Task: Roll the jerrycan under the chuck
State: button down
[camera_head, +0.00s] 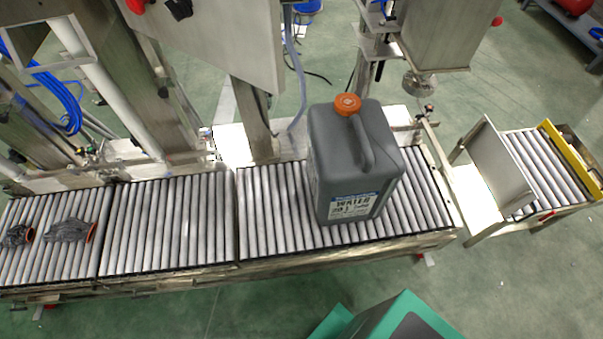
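A grey jerrycan (345,160) with an orange cap (347,104) and a "WATER" label stands upright on the right part of the roller conveyor (265,215). Its handle runs from the cap toward the right. A round metal piece (420,83), which looks like the chuck, hangs below a steel housing (440,35) at upper right. In the picture the cap is to the left of and lower than the chuck. How far apart they are in depth I cannot tell. My gripper is not in view.
Two dark grey crumpled items with orange edges, perhaps gloves (70,231), lie on the left rollers. Steel posts and a panel (215,40) stand behind the conveyor. A tilted plate (498,168) stands before a separate roller section (535,165) at right.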

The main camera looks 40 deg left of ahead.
aim_at(356, 163)
jog(key=u, duration=0.05)
jog(key=k, duration=1)
jog(key=u, duration=1.75)
jog(key=i, duration=0.5)
jog(key=u, duration=0.1)
